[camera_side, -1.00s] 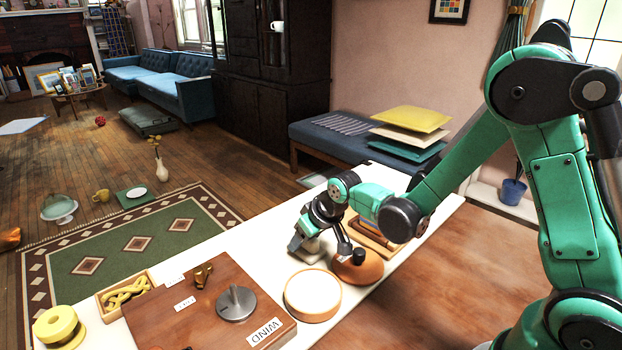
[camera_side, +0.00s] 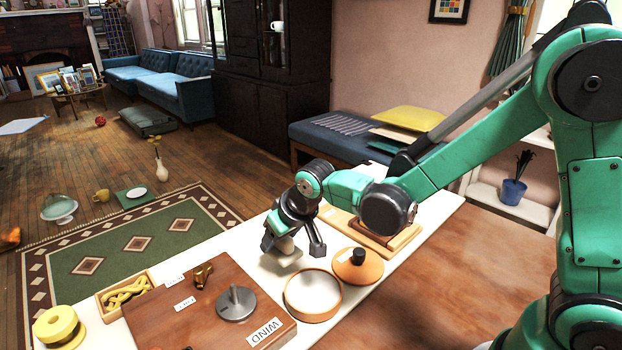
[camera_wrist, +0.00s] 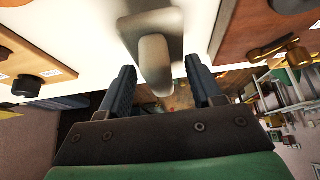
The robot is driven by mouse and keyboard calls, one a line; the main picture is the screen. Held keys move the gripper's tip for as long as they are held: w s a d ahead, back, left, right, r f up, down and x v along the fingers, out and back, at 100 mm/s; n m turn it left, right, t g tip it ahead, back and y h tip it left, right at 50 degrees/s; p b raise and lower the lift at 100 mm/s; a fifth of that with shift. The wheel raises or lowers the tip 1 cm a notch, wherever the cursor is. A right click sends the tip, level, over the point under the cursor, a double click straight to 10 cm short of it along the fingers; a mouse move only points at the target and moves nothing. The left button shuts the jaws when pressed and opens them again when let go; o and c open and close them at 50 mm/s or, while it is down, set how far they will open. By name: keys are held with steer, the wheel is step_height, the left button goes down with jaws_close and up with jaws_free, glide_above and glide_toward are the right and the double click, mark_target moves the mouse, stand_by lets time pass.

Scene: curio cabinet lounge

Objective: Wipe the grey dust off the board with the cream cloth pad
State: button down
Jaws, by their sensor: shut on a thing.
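My gripper (camera_side: 292,247) is shut on a pale cream-grey piece with a narrow grip, which looks like the cream cloth pad (camera_side: 285,246). It is low over the white table; I cannot tell whether the pad touches it. In the wrist view the pad (camera_wrist: 154,58) shows between the fingers (camera_wrist: 160,72), with its wider part beyond. A flat wooden board (camera_side: 412,238) lies behind the gripper to the right, partly hidden by my arm. I cannot make out grey dust on it. A larger brown board (camera_side: 190,322) with a WIND label lies at the front left.
A round wooden dish (camera_side: 314,310) and an orange lid (camera_side: 368,271) with a black knob stand right of the gripper. A grey dial (camera_side: 238,305) and brass piece (camera_side: 203,274) stand on the brown board. A tray of yellow links (camera_side: 148,275) lies at left.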

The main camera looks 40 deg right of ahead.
steer(key=shift+r, duration=2.2)
